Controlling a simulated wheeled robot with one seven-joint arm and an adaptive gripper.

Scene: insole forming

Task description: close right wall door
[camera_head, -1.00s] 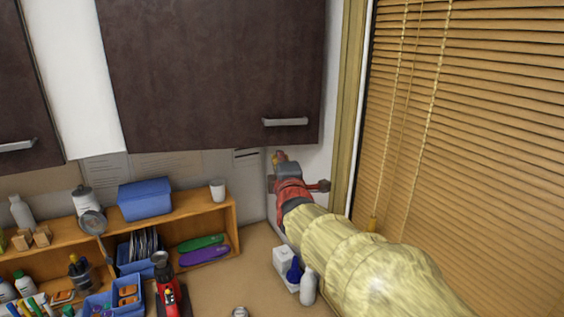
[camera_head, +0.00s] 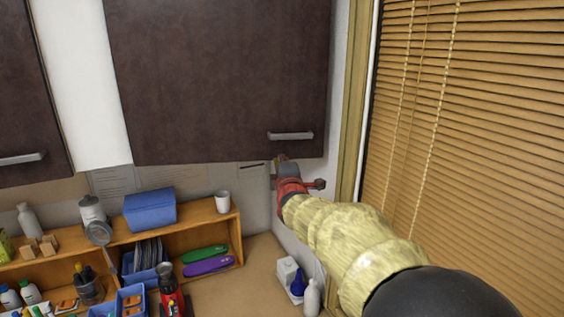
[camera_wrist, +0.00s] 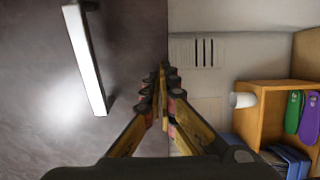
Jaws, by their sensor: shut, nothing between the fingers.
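The right wall door (camera_head: 220,75) is a dark brown cabinet door with a silver bar handle (camera_head: 290,135) near its lower right corner. It appears to hang flat, lined up with the cabinet front. In the wrist view the door (camera_wrist: 125,45) fills the left side, with its handle (camera_wrist: 87,60) there too. My gripper (camera_wrist: 163,75) is shut and empty, beside the door's lower edge and apart from the handle. In the head view my gripper (camera_head: 281,160) is just below the door's lower right corner, its fingertips partly hidden.
A second dark cabinet door (camera_head: 30,100) hangs at the left. Below stands a wooden shelf (camera_head: 225,222) with a blue box (camera_head: 150,208) and a white cup (camera_head: 222,202). White bottles (camera_head: 311,298) stand on the bench under my arm. Window blinds (camera_head: 490,130) close off the right.

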